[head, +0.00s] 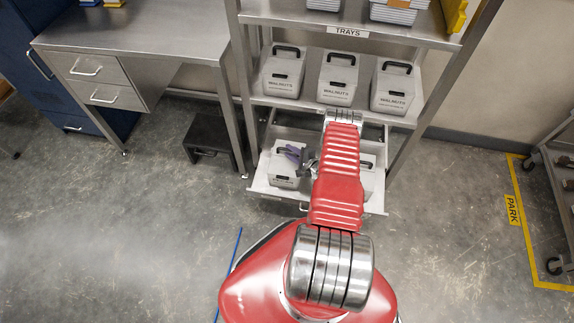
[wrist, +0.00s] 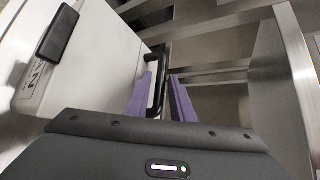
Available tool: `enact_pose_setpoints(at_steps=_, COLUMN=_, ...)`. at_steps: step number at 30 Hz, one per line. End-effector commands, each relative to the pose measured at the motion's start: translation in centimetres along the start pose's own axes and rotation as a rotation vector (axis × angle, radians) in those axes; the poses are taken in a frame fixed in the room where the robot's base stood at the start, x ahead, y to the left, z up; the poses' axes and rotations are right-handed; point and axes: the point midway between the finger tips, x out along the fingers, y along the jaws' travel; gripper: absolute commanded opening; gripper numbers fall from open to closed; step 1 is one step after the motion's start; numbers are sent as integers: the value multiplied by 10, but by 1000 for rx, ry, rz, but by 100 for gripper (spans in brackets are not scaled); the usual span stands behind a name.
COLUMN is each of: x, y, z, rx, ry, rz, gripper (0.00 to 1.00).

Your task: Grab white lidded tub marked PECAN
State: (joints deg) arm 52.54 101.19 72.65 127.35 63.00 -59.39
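A white lidded tub (head: 284,181) sits at the left of the pulled-out bottom drawer in the head view; its label is too small to read there. In the wrist view the white tub (wrist: 98,70) fills the left side, with a black latch, a black handle (wrist: 155,62) and a label partly in view that ends in "AN". My gripper (head: 294,152) is over this tub in the head view. In the wrist view my gripper's purple fingers (wrist: 160,82) are apart, with the handle between them and a gap on the right finger's side.
The drawer (head: 259,184) stands out from a metal rack; another tub (head: 367,180) in it is partly hidden by my arm. Tubs marked WALNUTS (head: 283,75) stand on the shelf above. A steel desk (head: 140,40) and black step stool (head: 208,140) are at the left.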

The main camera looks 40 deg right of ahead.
Motion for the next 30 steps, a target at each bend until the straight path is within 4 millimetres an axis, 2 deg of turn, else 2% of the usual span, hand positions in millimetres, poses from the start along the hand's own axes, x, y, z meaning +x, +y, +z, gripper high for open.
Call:
enact_pose_setpoints(at_steps=12, x=0, y=0, z=0, rx=0, ry=0, rz=0, gripper=22)
enact_pose_setpoints(at_steps=22, x=-1, y=1, z=0, rx=0, ry=0, rz=1, gripper=0)
enact_pose_setpoints(at_steps=30, x=-1, y=2, z=0, rx=1, ry=0, rz=3, gripper=0)
